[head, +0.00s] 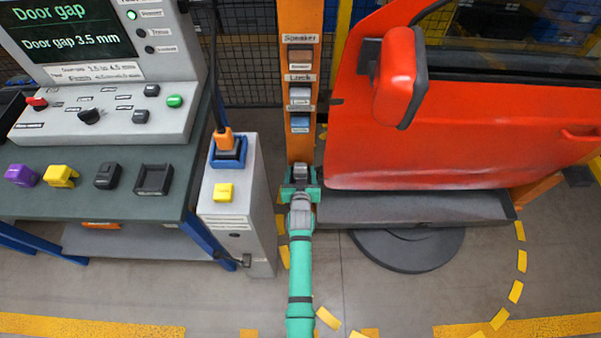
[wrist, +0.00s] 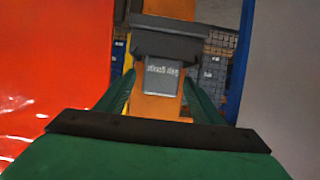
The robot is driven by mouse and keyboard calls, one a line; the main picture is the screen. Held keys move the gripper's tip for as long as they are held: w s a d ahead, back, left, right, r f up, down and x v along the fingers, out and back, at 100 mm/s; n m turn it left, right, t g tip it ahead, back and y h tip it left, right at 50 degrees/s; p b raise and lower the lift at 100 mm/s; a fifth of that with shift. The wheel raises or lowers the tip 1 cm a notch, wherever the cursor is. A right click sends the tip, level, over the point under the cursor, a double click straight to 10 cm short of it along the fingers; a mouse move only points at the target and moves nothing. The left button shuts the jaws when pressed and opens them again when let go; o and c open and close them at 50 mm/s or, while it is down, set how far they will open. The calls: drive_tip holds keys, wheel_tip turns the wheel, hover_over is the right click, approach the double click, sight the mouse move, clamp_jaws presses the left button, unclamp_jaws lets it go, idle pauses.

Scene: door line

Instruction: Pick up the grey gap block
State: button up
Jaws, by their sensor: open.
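A dark grey piece with a lighter grey lettered front (wrist: 162,77) sits on the orange post, straight ahead of my gripper in the wrist view. Its lettering is upside down and hard to read; I cannot tell for sure that it is the grey gap block. In the head view it shows as a small dark grey shape (head: 300,170) at my green gripper (head: 300,178). The gripper is open, with a finger to each side of the piece in the wrist view (wrist: 162,100). Contact is not visible. Another dark grey block (head: 107,175) lies on the bench at left.
Purple (head: 21,175) and yellow (head: 61,175) blocks and a black tray (head: 153,179) are on the bench. A grey cabinet (head: 237,225) with a yellow block (head: 223,192) stands left of my arm. The red door (head: 460,130) is close at right above a grey ledge (head: 420,208).

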drive_tip(key=shift+x, duration=0.75)
drive_tip(key=shift+s, duration=0.1)
drive_tip(key=shift+c, duration=0.2)
drive_tip(key=c, duration=1.2)
drive_tip(key=shift+r, duration=0.1)
drive_tip(key=shift+c, duration=0.2)
